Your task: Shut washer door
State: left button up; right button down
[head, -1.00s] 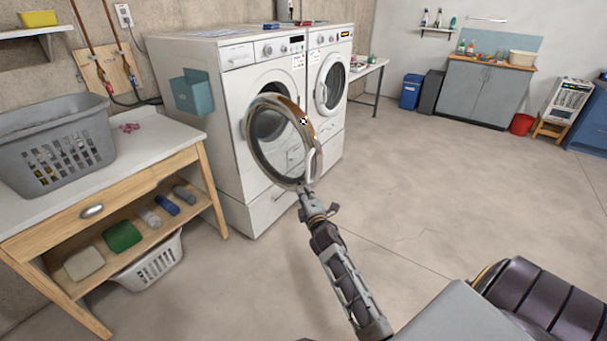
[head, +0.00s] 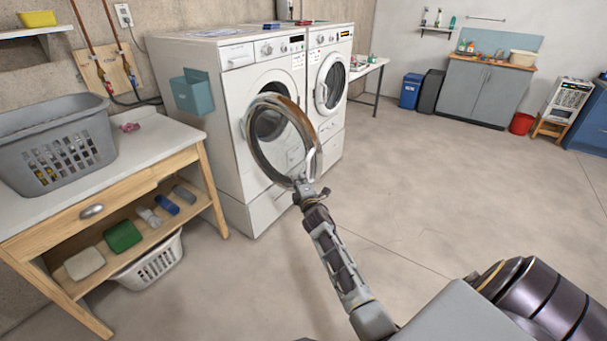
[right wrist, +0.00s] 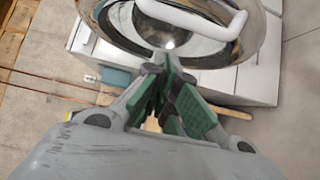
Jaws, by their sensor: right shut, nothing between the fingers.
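The left white washer (head: 232,130) stands against the wall, with its round door opening facing me. Its door (head: 257,160), a round glass pane in a shiny rim, is swung open towards me. A white handle (head: 311,165) is on the right side of the door rim. My right gripper (head: 303,188) is at the lower edge of the door, just below the handle. In the right wrist view the gripper's green-padded fingers (right wrist: 168,85) are closed with nothing between them, and the door rim (right wrist: 110,30) and handle (right wrist: 195,22) lie just beyond. I cannot tell whether they touch. My left gripper is not in view.
A second white machine (head: 326,120) with a shut door stands right of the washer. A workbench (head: 100,205) with a grey laundry basket (head: 55,150) stands at left. A white basket (head: 150,263) sits beneath it.

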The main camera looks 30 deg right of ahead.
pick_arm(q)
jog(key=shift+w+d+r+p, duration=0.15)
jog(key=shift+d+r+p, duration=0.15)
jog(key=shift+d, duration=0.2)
pick_arm(e)
jog(key=shift+w+d, duration=0.7)
jog(key=shift+d, duration=0.25)
jog(key=shift+w+d, duration=0.65)
jog(key=shift+d, duration=0.3)
